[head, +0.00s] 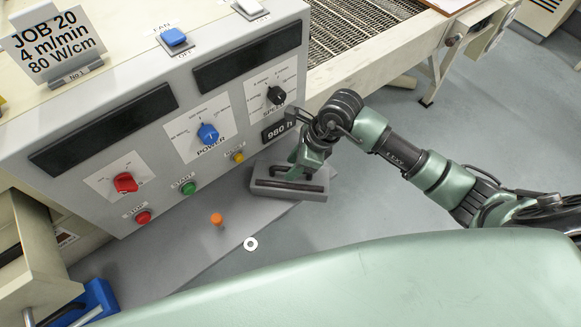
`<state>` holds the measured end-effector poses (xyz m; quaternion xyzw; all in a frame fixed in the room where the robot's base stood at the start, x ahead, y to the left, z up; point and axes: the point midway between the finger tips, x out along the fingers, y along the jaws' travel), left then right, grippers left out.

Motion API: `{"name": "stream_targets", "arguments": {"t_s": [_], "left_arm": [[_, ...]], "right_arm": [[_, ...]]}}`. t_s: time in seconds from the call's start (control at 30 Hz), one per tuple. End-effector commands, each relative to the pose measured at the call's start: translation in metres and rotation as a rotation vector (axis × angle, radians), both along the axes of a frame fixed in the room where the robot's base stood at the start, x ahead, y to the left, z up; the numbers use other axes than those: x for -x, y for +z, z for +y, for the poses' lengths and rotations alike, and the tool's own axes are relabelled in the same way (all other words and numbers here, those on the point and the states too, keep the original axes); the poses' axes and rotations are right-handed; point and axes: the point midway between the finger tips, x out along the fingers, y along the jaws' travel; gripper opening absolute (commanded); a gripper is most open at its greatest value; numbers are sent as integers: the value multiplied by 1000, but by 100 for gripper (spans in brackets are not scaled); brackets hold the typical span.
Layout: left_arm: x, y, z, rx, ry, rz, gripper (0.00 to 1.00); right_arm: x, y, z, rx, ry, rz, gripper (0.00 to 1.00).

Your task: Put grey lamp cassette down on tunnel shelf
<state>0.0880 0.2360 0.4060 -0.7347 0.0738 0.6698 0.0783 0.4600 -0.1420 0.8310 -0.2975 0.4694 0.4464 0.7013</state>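The grey lamp cassette (262,189) is a flat grey box with a dark bar handle on its upper side. It shows at the right end of the grey tunnel shelf (180,250), below the control panel. My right gripper (294,174) comes down onto the cassette from above and appears shut on its handle; the fingertips are partly hidden. I cannot tell whether the cassette's underside touches the shelf or is slightly above it. My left gripper is not in view.
The control panel (150,145) with knobs and buttons rises behind the shelf. An orange peg (217,218) stands on the shelf, with a white ring (251,244) near its front edge. A mesh conveyor (350,35) lies at the back. The shelf's left part is clear.

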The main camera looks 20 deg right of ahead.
Motion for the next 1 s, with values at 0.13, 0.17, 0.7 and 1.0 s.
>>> {"name": "stream_targets", "arguments": {"t_s": [0.13,0.17,0.7,1.0], "left_arm": [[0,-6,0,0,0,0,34],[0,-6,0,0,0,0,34],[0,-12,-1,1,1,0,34],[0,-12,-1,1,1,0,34]], "right_arm": [[4,30,-13,4,2,-6,36],[6,37,-15,4,2,-6,36],[16,90,-34,1,2,0,36],[16,90,-34,1,1,0,36]]}}
